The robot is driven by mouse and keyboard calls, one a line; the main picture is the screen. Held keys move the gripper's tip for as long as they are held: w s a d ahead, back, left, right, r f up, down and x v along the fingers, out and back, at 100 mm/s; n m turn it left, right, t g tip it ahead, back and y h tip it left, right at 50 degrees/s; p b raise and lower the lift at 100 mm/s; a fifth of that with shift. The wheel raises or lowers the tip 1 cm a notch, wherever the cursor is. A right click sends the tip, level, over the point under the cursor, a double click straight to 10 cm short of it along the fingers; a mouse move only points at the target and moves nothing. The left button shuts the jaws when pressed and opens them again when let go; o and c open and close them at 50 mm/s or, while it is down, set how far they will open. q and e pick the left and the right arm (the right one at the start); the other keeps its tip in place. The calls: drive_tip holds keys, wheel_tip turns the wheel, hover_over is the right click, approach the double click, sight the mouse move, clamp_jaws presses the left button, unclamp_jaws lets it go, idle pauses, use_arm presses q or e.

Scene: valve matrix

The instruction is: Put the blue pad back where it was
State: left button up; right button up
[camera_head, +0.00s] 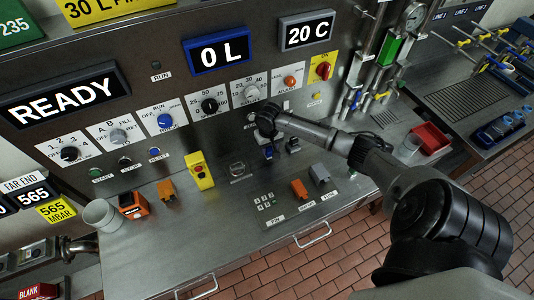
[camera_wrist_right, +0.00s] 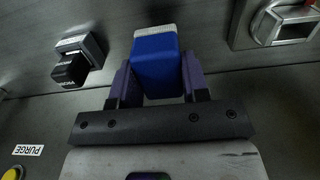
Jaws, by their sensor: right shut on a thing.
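The blue pad (camera_wrist_right: 157,65), a block with a pale grey end, sits between the two purple fingers of my right gripper (camera_wrist_right: 155,80) in the right wrist view. The gripper is shut on it. In the head view a bit of the blue pad (camera_head: 268,152) shows below my right wrist, close to the front of the steel panel (camera_head: 225,115). The arm hides most of the fingers there. I cannot tell whether the pad touches the panel or bench. My left gripper is in neither view.
A dark block in a grey holder (camera_wrist_right: 78,58) is left of the pad, and a metal bracket (camera_wrist_right: 285,24) is right, in the wrist view. The bench front is mostly clear.

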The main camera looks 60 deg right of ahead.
sight(267, 153)
drive_tip(key=shift+w+a+f, duration=0.15)
drive_tip(key=shift+w+f, duration=0.05)
drive_tip(key=shift+w, duration=0.05)
drive_tip(key=shift+f, duration=2)
drive_tip(key=o, duration=0.8)
